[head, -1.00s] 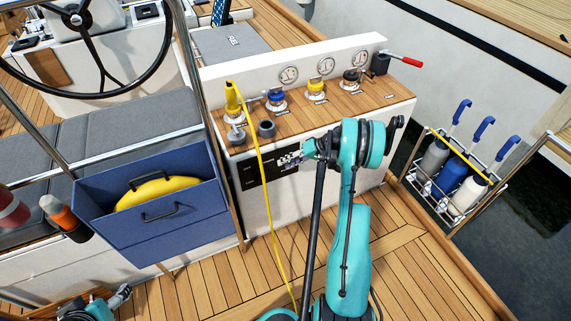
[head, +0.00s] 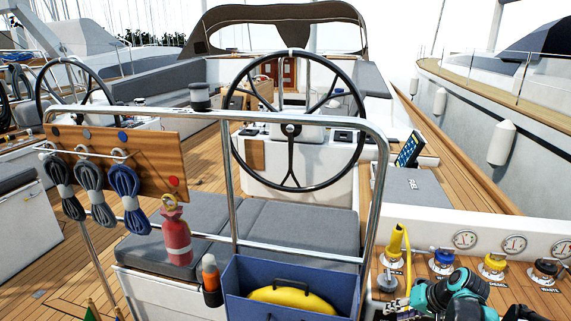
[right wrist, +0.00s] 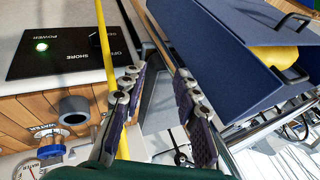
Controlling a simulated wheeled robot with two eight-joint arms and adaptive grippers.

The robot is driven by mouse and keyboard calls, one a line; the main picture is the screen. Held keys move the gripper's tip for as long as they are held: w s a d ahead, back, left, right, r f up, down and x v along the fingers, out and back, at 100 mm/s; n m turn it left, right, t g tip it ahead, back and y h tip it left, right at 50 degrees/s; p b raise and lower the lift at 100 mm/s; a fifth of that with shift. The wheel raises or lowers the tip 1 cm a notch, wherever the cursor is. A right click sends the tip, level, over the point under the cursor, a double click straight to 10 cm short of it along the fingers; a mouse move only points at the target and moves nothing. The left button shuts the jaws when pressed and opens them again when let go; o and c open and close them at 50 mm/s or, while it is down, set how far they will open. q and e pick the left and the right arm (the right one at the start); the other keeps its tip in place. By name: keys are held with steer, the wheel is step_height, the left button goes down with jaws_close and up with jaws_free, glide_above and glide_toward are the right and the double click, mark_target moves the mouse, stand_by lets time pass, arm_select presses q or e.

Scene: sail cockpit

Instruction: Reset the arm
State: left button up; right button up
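My right arm, teal and black (head: 450,293), shows at the bottom right of the head view, in front of the console. Its gripper (head: 396,306) is partly cut off by the lower edge there. In the right wrist view the right gripper (right wrist: 158,108) has its two dark-padded fingers apart, with nothing held between them. The yellow cable (right wrist: 104,45) passes behind the left finger in that view; I cannot tell whether it touches. My left gripper is not in view.
A blue box (head: 240,287) with a yellow coil (head: 292,300) hangs beside the rail (head: 372,215). The yellow plug (head: 396,242) and several capped fittings sit on the console. A shore power panel (right wrist: 70,40) is near the right gripper.

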steer(key=s+a+r+n+t+h, duration=0.1)
steer(key=s+a+r+h, duration=0.1)
steer(key=s+a, duration=0.5)
steer(key=s+a+r+n+t+h, duration=0.1)
steer(key=s+a+r+n, duration=0.1)
steer(key=s+a, duration=0.5)
steer(key=s+r, duration=0.1)
steer(key=s, duration=0.5)
steer(key=shift+n+h, duration=0.3)
steer(key=shift+h, duration=0.1)
